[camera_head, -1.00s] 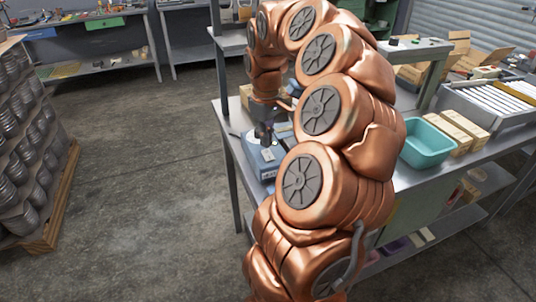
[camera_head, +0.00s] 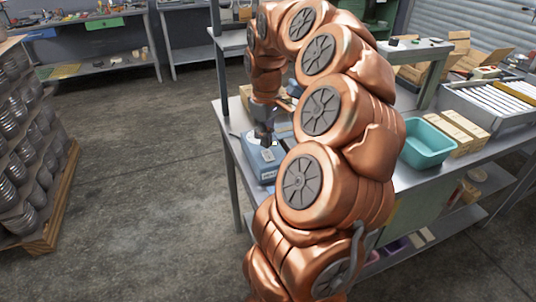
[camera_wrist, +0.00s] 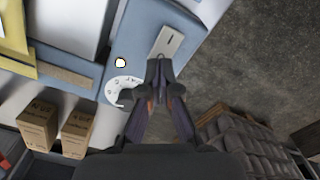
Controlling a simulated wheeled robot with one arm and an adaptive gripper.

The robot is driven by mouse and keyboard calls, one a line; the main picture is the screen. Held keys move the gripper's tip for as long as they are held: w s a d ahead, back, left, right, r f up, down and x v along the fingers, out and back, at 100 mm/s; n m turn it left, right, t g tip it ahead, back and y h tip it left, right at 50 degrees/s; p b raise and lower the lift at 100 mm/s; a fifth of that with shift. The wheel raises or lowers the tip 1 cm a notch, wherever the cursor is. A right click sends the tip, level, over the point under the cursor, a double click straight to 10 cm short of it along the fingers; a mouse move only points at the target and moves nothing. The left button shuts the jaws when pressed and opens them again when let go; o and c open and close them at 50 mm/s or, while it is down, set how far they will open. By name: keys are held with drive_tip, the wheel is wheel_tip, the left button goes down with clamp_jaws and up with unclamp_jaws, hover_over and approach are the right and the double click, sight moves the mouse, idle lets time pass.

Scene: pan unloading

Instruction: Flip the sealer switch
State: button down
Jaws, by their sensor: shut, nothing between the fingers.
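The sealer (camera_head: 262,162) is a blue-grey box on the near left corner of the metal table. In the wrist view its blue top (camera_wrist: 136,38) fills the upper middle. On it are a light metal switch plate (camera_wrist: 167,42) with a dark slot, a white dial (camera_wrist: 121,90) with markings, and a small round pale light or button (camera_wrist: 120,63). My gripper (camera_wrist: 160,68) is shut and empty, its tips at the near end of the switch plate. I cannot tell whether they touch it. In the head view my gripper (camera_head: 267,142) points down over the sealer.
Two small cardboard boxes (camera_wrist: 38,124) stand beside the sealer in the wrist view. A teal bin (camera_head: 427,144) and a tray of white bars (camera_head: 490,101) sit farther right on the table. A pallet stack (camera_head: 30,150) stands at left; the floor between is clear.

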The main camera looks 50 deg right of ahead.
sight(266, 151)
drive_tip(key=shift+f+b, duration=0.75)
drive_tip(key=shift+f, duration=0.45)
idle(0.8)
drive_tip(key=shift+r, duration=0.15)
drive_tip(key=shift+r+p, duration=1.35)
drive_tip(key=shift+r, duration=2)
